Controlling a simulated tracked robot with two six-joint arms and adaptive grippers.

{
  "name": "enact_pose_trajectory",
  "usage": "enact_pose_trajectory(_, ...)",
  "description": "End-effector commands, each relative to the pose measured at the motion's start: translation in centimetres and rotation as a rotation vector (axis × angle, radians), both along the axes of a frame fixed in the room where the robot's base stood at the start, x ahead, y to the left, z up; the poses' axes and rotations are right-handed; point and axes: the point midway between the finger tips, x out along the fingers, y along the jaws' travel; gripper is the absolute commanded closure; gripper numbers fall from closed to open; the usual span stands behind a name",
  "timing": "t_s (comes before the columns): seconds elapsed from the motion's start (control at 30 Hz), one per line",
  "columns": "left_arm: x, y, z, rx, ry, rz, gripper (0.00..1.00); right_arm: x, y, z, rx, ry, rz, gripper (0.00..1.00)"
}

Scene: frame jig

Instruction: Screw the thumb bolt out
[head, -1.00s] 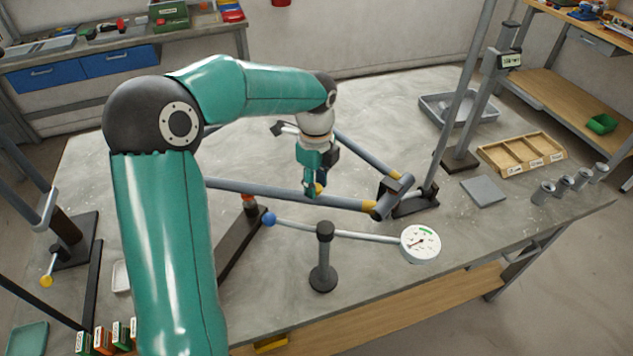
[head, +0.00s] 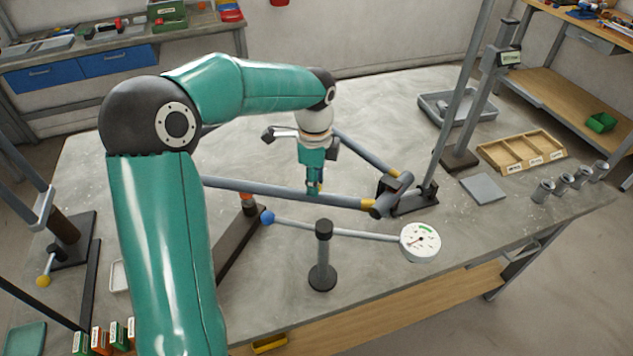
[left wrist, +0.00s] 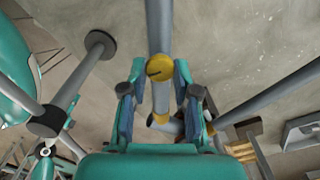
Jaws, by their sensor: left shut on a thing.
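The thumb bolt has a round yellow head (left wrist: 159,67) with a dark line across it. It stands at the grey frame tube in the left wrist view. My left gripper (left wrist: 160,76) is shut on the bolt head, with one finger on each side. In the head view, my left gripper (head: 314,190) points down at the long grey frame tube (head: 262,193), and its fingers mostly hide the bolt. The tube runs to a yellow-collared corner joint (head: 392,195) on the right. How far the bolt is out cannot be told. My right gripper is not in view.
A white dial gauge (head: 420,240) sits on a rod with a blue ball (head: 267,217) at its other end, over a dark post (head: 323,262), close in front of the tube. A wooden tray (head: 520,152) and several grey cylinders stand at the right.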

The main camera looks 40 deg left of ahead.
Motion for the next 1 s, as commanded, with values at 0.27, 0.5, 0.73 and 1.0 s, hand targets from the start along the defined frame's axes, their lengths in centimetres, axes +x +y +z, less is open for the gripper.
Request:
enact_pose_trajectory(0.27, -0.1, 0.1, -0.1, 0.003, 0.004, 0.263, 1.00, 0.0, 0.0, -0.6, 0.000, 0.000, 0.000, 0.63)
enact_pose_trajectory(0.5, -0.2, 0.1, -0.2, 0.005, 0.006, 0.490, 1.00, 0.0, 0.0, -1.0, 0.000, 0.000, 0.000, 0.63)
enact_pose_trajectory(0.73, -0.2, 0.0, -0.2, 0.005, 0.007, 0.708, 1.00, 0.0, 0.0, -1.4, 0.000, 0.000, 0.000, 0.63)
enact_pose_trajectory(1.0, -0.2, 0.0, -0.2, 0.007, 0.009, 0.964, 1.00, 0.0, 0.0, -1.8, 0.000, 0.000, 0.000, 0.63)
